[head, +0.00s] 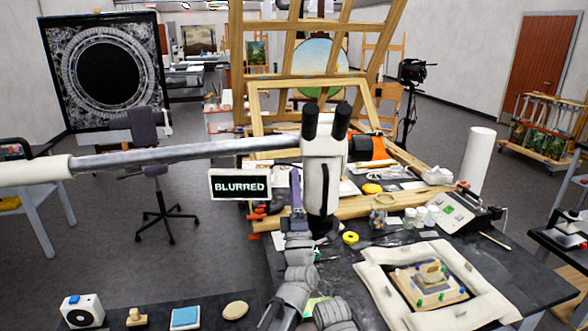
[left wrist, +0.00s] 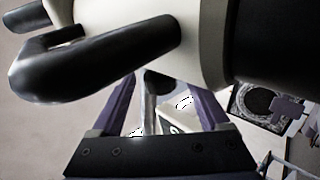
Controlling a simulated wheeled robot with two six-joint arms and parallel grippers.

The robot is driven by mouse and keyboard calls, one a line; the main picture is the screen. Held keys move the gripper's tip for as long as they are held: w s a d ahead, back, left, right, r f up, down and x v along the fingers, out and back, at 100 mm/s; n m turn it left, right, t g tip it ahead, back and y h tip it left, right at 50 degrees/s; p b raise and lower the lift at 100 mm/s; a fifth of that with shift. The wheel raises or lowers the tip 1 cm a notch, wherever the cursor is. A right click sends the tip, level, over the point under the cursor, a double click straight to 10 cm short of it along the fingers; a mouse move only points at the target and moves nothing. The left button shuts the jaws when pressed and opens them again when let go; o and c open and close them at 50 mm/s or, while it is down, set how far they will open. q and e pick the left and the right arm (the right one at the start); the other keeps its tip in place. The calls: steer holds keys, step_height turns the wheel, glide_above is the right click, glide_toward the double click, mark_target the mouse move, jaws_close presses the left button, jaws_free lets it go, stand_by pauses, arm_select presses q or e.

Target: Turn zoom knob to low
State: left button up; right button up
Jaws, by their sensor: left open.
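The white stereo microscope (head: 323,172) hangs on a horizontal grey boom, with two black eyepieces on top. A small screen (head: 240,184) beside it reads "BLURRED". My left gripper (head: 296,190), with purple fingers, is raised close to the left side of the microscope body. In the left wrist view, my gripper (left wrist: 165,95) is open, its fingers apart below the white microscope body (left wrist: 203,35) and black curved parts. I cannot tell which part is the zoom knob or whether a finger touches the microscope. My right gripper is not in view.
A padded frame (head: 447,310) holding a gilt piece lies on the dark table at right. A wooden easel rises behind the microscope. The boom crosses from the left.

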arm_select(q)
steer(key=shift+x, duration=0.9)
steer(key=shift+f, duration=0.1)
steer(key=shift+c, duration=0.2)
jaws_close()
